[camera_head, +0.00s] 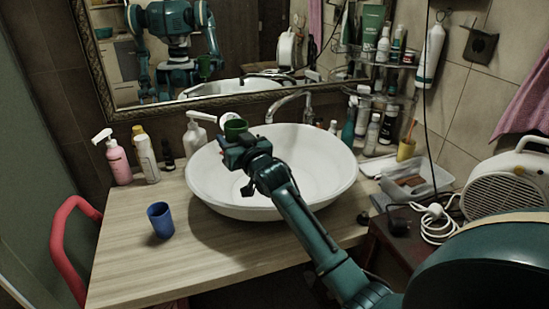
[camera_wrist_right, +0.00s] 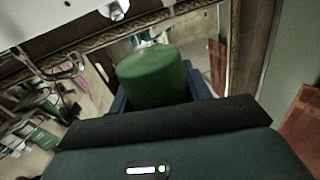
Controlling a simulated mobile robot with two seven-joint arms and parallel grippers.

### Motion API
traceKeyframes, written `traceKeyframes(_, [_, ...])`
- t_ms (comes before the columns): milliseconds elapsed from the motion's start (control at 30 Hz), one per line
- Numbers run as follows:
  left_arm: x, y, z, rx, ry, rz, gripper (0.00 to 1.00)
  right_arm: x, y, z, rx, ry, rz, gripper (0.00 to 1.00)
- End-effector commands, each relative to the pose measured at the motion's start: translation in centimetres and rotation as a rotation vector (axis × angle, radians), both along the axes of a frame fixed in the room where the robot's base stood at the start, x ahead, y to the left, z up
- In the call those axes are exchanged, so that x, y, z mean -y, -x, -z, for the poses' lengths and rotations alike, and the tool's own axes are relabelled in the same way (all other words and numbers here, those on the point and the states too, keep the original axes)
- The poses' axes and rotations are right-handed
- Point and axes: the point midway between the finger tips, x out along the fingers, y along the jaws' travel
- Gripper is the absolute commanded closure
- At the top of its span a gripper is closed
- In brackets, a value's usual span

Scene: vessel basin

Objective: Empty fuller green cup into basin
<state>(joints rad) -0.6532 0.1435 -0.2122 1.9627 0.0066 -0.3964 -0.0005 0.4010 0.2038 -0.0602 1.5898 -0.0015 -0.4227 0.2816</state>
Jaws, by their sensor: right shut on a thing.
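A green cup (camera_head: 235,127) is held over the left back part of the white basin (camera_head: 325,185), above its rim. My right gripper (camera_head: 238,142) is shut on it. The cup fills the middle of the right wrist view (camera_wrist_right: 155,78), between the fingers (camera_wrist_right: 160,98). That view is strongly rolled, and what is inside the cup cannot be seen. Only one green cup shows. My left gripper is not in view directly.
A blue cup (camera_head: 160,220) stands on the wooden counter (camera_head: 125,260), left of the basin. A pink soap bottle (camera_head: 118,163) and a white dispenser (camera_head: 195,135) stand behind. The faucet (camera_head: 290,105) is behind the basin. A fan heater (camera_head: 508,183) is at right.

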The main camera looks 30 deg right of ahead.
Motion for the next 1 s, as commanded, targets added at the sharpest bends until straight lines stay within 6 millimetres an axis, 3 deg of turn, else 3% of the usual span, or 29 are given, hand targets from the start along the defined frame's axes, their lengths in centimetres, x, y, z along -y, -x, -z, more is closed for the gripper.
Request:
traceKeyframes(333, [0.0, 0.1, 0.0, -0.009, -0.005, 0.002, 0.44, 0.9, -0.2, -0.6, -0.029, -0.165, 0.001, 0.76])
traceKeyframes(800, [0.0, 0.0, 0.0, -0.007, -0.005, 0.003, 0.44, 2.9, -0.5, 1.2, -0.086, -0.463, 0.002, 0.76])
traceKeyframes(1000, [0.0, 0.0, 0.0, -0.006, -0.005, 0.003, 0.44, 3.8, -0.7, 3.2, -0.111, -0.59, 0.002, 0.76])
